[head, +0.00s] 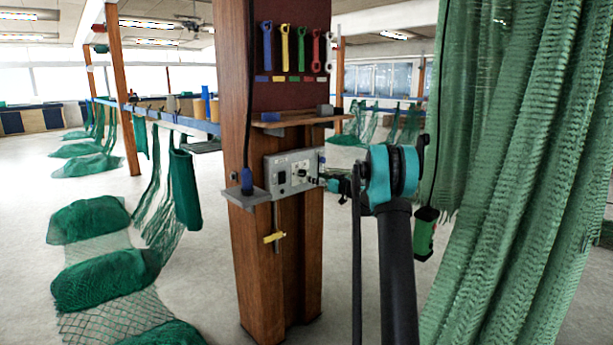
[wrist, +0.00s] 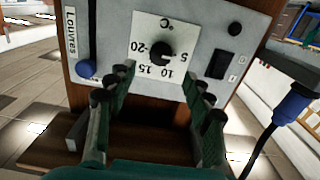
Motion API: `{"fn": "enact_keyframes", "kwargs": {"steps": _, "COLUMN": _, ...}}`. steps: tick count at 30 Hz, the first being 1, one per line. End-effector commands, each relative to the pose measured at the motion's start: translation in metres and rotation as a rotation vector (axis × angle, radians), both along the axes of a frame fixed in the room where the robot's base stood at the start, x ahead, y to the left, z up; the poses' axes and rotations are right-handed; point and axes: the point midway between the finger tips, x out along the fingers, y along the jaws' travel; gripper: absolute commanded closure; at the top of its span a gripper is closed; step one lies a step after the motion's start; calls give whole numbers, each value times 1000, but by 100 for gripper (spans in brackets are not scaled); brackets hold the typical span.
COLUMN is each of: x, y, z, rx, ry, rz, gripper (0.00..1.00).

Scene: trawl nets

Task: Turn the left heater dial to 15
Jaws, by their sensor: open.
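A grey control box (head: 275,182) is fixed to a wooden post. In the wrist view, the box face (wrist: 112,28) carries one black dial (wrist: 161,52) on a white scale plate (wrist: 142,22) marked °C, with 20, 15, 10 and 5 readable. I cannot tell which number the dial points to. The dial also shows small in the head view (head: 302,173). My gripper (wrist: 158,80) is open and empty, its fingers spread either side just below the dial in the wrist view, apart from it. In the head view, my gripper (head: 327,178) is at the box's right side, partly hidden by my arm.
A blue-knobbed lever (wrist: 86,68) by the word Louvres and a black switch (wrist: 217,64) flank the dial. A blue connector (head: 247,181) stands on a small shelf (head: 240,197). Green netting (head: 520,170) hangs close at right.

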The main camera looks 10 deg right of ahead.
Motion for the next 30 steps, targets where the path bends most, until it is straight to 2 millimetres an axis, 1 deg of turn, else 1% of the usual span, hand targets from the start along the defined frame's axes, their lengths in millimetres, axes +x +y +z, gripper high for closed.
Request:
{"fn": "enact_keyframes", "kwargs": {"steps": 1, "x": 9, "y": 7, "z": 0, "rx": 0, "ry": 0, "rz": 2, "gripper": 48}}
{"fn": "enact_keyframes", "kwargs": {"steps": 3, "x": 20, "y": 15, "z": 0, "rx": 0, "ry": 0, "rz": 1, "gripper": 48}}
{"fn": "enact_keyframes", "kwargs": {"steps": 6, "x": 33, "y": 24, "z": 0, "rx": 0, "ry": 0, "rz": 1, "gripper": 48}}
{"fn": "enact_keyframes", "kwargs": {"steps": 12, "x": 51, "y": 37, "z": 0, "rx": -1, "ry": 1, "rz": 0, "gripper": 48}}
{"fn": "enact_keyframes", "kwargs": {"steps": 17, "x": 55, "y": 40, "z": 0, "rx": -1, "ry": 1, "rz": -1, "gripper": 48}}
{"fn": "enact_keyframes", "kwargs": {"steps": 24, "x": 55, "y": 40, "z": 0, "rx": -1, "ry": 1, "rz": -1, "gripper": 48}}
{"fn": "enact_keyframes", "kwargs": {"steps": 30, "x": 55, "y": 40, "z": 0, "rx": -1, "ry": 1, "rz": -1, "gripper": 73}}
